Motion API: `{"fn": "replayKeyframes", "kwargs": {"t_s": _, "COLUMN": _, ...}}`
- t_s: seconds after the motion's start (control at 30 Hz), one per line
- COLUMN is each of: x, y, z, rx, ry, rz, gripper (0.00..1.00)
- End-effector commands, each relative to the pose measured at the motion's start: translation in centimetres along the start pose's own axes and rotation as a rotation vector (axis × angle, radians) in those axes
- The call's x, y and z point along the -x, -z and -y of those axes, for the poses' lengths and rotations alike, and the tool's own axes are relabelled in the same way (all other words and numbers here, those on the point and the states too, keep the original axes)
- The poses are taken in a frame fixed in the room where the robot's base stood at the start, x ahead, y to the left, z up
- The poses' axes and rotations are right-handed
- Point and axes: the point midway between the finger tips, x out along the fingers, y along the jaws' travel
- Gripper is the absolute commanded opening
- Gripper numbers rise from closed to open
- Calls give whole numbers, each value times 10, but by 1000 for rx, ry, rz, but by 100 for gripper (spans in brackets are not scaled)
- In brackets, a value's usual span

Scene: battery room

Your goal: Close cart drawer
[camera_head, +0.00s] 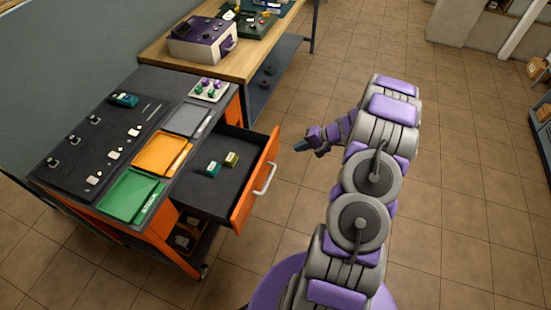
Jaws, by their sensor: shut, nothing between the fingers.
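The cart (90,225) is orange with a dark top and stands at the left. Its drawer (242,200) is pulled out to the right, with an orange front and a grey handle (265,179). My gripper (299,147) is shut and empty. In the picture it is to the right of the drawer front's upper corner, apart from it, with its tip pointing left.
Green, orange and grey trays (130,196) and small parts cover the cart top. A wooden workbench (238,62) with a purple-and-white case (203,40) stands behind the cart. The tiled floor (470,180) on the right is clear. Shelving stands at the far right edge.

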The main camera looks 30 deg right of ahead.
Motion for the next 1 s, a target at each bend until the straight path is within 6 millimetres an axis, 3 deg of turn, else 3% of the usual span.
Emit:
{"fn": "replayKeyframes", "kwargs": {"t_s": 0.03, "x": -1, "y": 7, "z": -17, "rx": -19, "ry": 5, "rz": -24, "gripper": 0}}
{"fn": "replayKeyframes", "kwargs": {"t_s": 0.1, "x": -2, "y": 14, "z": -32, "rx": -35, "ry": 9, "rz": -47, "gripper": 0}}
{"fn": "replayKeyframes", "kwargs": {"t_s": 0.23, "x": -3, "y": 20, "z": -46, "rx": -49, "ry": 12, "rz": -71, "gripper": 0}}
{"fn": "replayKeyframes", "kwargs": {"t_s": 0.47, "x": -24, "y": 22, "z": -48, "rx": -49, "ry": 12, "rz": -73, "gripper": 0}}
{"fn": "replayKeyframes", "kwargs": {"t_s": 0.9, "x": -108, "y": 28, "z": -46, "rx": -46, "ry": 14, "rz": -72, "gripper": 0}}
{"fn": "replayKeyframes", "kwargs": {"t_s": 1.0, "x": -116, "y": 30, "z": -34, "rx": -44, "ry": 14, "rz": -73, "gripper": 0}}
